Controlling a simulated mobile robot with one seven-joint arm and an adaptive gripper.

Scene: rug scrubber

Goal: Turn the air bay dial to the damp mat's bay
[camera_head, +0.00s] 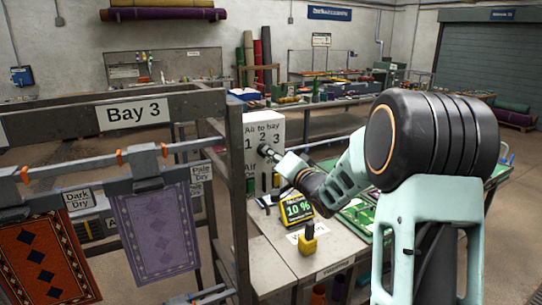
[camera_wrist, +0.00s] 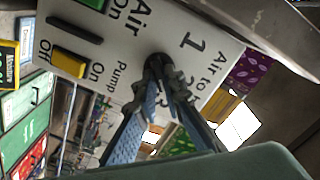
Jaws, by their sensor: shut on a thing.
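The air bay dial (camera_wrist: 157,62) is a dark knob on the white control box, below the words "Air to bay" and the numbers 1, 2, 3. My gripper (camera_wrist: 168,85) is shut on the dial in the wrist view. In the head view my gripper (camera_head: 275,162) reaches the front of the control box (camera_head: 262,127) and hides part of it. The dial's pointer direction cannot be made out. A purple mat (camera_head: 160,235) and a dark red patterned mat (camera_head: 45,262) hang by the "Bay 3" sign (camera_head: 134,112). Nearby tags read "Dark Dry" and "Pale Dry"; no mat looks clearly damp.
A meter reading 10 % (camera_head: 297,209) and a yellow block with a dark top (camera_head: 308,242) stand on the grey bench (camera_head: 280,268). The rack's grey post (camera_head: 237,200) stands close left of the box. A yellow pump switch (camera_wrist: 70,63) sits near the dial.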

